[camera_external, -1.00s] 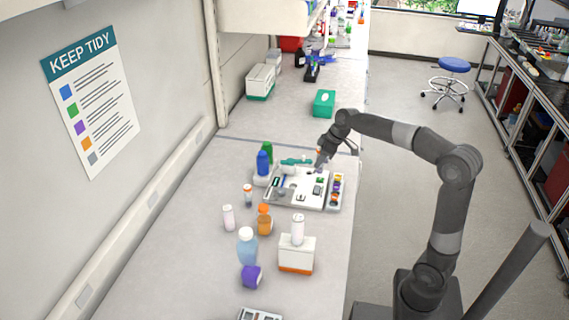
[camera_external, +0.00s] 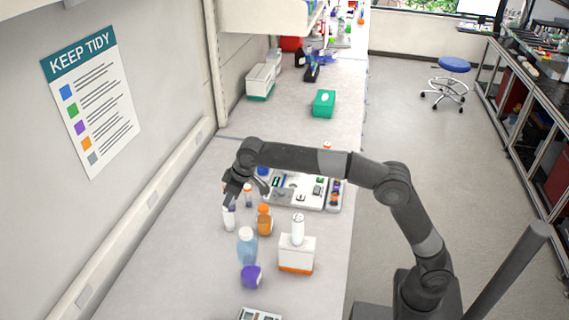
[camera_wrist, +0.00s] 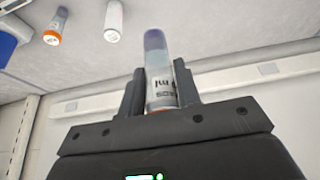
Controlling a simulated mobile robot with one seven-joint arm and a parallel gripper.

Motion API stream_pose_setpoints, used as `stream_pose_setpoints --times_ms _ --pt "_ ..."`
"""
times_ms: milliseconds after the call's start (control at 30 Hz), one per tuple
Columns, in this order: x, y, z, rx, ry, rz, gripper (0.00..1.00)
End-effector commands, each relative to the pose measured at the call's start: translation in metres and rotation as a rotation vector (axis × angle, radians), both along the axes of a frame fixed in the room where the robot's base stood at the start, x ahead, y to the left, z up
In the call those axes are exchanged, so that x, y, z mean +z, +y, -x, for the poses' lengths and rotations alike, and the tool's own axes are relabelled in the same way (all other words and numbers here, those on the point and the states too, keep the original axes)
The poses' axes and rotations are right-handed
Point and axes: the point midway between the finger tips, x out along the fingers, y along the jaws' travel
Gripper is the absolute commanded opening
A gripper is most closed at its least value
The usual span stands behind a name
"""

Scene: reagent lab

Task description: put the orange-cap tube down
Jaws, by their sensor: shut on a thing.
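My gripper (camera_wrist: 160,95) is shut on a clear tube (camera_wrist: 157,70) with dark "50 ml" print. In the external view my gripper (camera_external: 232,192) is over the left part of the bench, near the wall. The held tube cannot be made out clearly there.
A pale tube (camera_external: 229,219) stands just below my gripper. A white tray (camera_external: 310,202) lies right. The bench's left strip is clear.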

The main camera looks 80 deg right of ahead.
Motion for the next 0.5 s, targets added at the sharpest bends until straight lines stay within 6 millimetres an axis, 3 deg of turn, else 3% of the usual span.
stream_pose_setpoints --times_ms 33,200,500 --pt "-0.003 0.031 -0.010 0.009 0.001 0.001 0.06" --pt "-0.007 0.103 -0.026 0.000 0.000 0.001 0.06" --pt "-0.013 0.181 -0.033 -0.013 0.000 0.000 0.06"
